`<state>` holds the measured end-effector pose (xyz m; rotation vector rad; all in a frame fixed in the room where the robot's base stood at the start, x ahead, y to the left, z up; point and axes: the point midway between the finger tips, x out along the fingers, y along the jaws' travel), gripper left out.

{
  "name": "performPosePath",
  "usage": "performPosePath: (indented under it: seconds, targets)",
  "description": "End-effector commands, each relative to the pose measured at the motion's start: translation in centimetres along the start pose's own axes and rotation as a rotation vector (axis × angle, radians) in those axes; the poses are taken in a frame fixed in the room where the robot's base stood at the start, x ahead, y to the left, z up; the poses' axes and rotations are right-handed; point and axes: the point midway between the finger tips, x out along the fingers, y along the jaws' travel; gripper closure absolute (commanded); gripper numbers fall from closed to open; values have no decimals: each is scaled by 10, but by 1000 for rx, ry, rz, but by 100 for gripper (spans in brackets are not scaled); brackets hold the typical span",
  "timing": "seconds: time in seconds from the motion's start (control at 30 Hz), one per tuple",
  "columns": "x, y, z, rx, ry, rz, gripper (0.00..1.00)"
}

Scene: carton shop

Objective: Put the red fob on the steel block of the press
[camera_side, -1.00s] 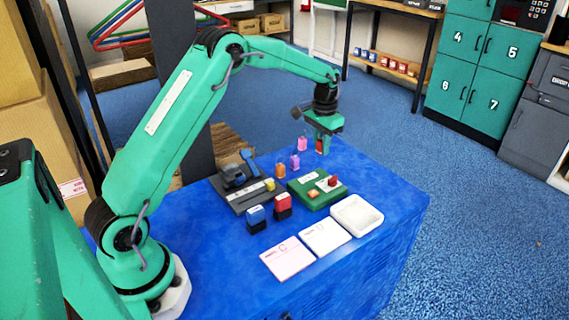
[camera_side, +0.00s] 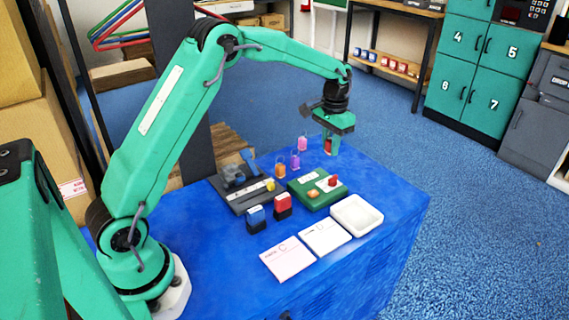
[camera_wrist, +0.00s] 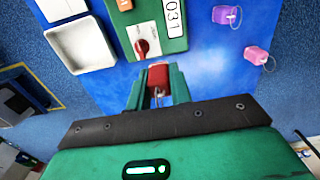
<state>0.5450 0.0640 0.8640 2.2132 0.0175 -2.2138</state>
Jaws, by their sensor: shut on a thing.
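My gripper (camera_side: 328,147) is shut on the red fob (camera_wrist: 158,76), which sits between the two green fingers with its metal ring towards the palm. The fob is held at the far side of the blue bench top, beyond the other fobs; its exact height is hard to tell. In the side view, the press appears to be the dark grey base (camera_side: 240,197) with a blue lever (camera_side: 251,162), left of my gripper. A small yellow piece (camera_side: 269,184) is at the base's right end. The press is outside the wrist view.
Pink (camera_side: 303,142), purple (camera_side: 295,160) and orange (camera_side: 280,170) fobs stand between my gripper and the press. A green panel (camera_side: 304,198) with a red knob, a white tray (camera_side: 376,220), blue (camera_side: 256,218) and red (camera_side: 283,206) stampers, and two cards lie nearer the front.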

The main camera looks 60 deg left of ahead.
Motion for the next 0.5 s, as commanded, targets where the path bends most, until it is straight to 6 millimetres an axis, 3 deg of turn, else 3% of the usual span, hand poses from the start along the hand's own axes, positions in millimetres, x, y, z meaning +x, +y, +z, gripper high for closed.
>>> performPosePath:
  seconds: [0.27,0.5]
  targets:
    - [-2,-3,4,-38,1,0,100]
    - [-8,-14,24,-207,1,0,100]
